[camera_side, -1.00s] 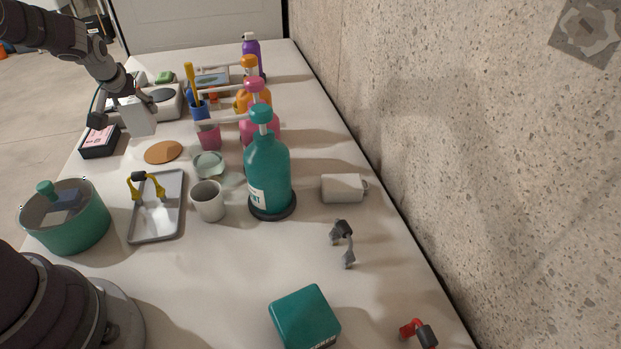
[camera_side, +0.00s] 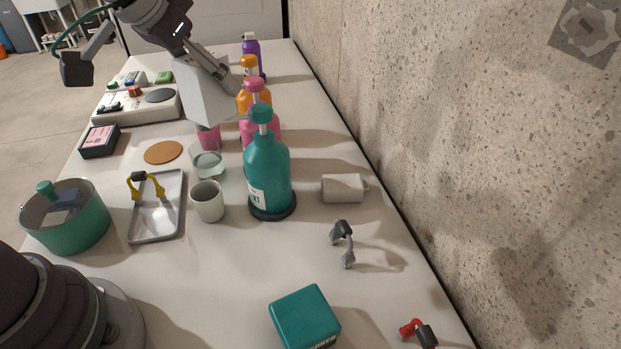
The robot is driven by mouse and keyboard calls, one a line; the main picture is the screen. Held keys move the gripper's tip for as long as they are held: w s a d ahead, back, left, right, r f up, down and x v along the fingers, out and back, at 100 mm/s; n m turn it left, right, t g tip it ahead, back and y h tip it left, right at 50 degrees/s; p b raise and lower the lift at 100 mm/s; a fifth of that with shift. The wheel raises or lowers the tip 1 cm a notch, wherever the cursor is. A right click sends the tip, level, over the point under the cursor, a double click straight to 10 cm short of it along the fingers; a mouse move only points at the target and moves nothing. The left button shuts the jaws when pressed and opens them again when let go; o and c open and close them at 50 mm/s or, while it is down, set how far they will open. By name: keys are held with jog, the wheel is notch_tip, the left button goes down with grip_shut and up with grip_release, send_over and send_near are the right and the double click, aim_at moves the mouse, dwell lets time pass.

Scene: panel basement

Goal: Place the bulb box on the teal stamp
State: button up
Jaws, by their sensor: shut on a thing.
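My gripper (camera_side: 218,75) is at the upper left of the side view, high over the far part of the table. It is shut on a pale grey-white box (camera_side: 200,97), which I take as the bulb box. The box is tilted and appears raised off the table; it covers part of what stands behind it. A teal square block (camera_side: 305,315) with lettering on its front edge, likely the teal stamp, lies flat at the near middle of the table. Its top is bare. My gripper and the box are far from it.
A teal pump bottle (camera_side: 268,175) stands between, with pink (camera_side: 254,133) and orange bottles behind it. A white cup (camera_side: 208,201), grey tray (camera_side: 170,222) and teal pot (camera_side: 82,224) stand left. A white mug (camera_side: 342,188) and clamps (camera_side: 342,240) lie right. Table around the block is clear.

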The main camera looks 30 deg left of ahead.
jog(key=s+d+f+m+h, duration=0.1)
jog(key=d+m, duration=0.1)
jog(key=d, duration=0.3)
jog(key=s+d+f+m+h, duration=0.1)
jog(key=s+d+f+m, duration=0.1)
jog(key=d, duration=0.3)
jog(key=m+g+h, duration=0.2)
jog(key=m, duration=0.2)
send_over(315, 314)
notch_tip(315, 314, down, 10)
jog(key=shift+f, duration=0.55)
jog(key=shift+f, duration=0.15)
jog(key=o, duration=1.1)
jog(key=shift+o, duration=0.2)
